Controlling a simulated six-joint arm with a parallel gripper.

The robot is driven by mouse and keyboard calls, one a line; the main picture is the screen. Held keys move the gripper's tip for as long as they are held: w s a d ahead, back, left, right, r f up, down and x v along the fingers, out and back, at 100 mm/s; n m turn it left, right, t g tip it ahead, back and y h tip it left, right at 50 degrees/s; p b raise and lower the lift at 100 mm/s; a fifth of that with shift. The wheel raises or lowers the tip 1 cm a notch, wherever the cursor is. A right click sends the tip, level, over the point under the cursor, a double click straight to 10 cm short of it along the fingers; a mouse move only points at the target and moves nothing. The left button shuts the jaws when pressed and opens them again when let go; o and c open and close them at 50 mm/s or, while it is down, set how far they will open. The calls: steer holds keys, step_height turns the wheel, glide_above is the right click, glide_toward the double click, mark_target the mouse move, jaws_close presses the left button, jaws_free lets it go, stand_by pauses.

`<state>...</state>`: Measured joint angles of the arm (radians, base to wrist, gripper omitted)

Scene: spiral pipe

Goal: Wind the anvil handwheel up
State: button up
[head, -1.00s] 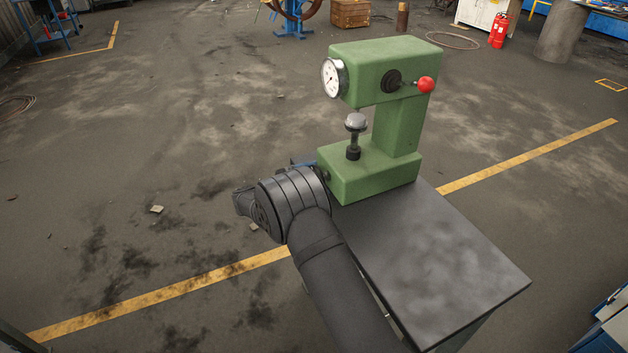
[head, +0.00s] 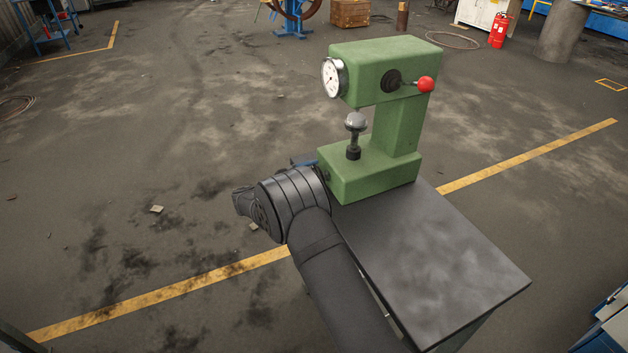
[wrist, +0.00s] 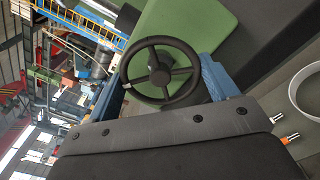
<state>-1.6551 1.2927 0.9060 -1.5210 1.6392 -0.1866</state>
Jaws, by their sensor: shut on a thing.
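The green press-like tester (head: 380,120) stands upright on a dark bench. It has a white dial, a red-knobbed lever and a round grey anvil (head: 355,122) on a dark threaded stem. The anvil is below the upper head, with a gap between them. In the wrist view the black spoked handwheel (wrist: 160,75) faces the camera in front of the green body. My gripper (wrist: 166,70) has its blue fingers on either side of the wheel and is shut on its rim. In the head view my wrist hides the wheel and most of the gripper.
The dark bench top (head: 430,260) is bare to the right of my arm. The floor to the left is open, with a yellow line (head: 170,295) and small debris. A red fire extinguisher (head: 499,30) and a wooden crate (head: 350,13) stand far behind.

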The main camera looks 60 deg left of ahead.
steer(key=o, duration=1)
steer(key=shift+c, duration=0.2)
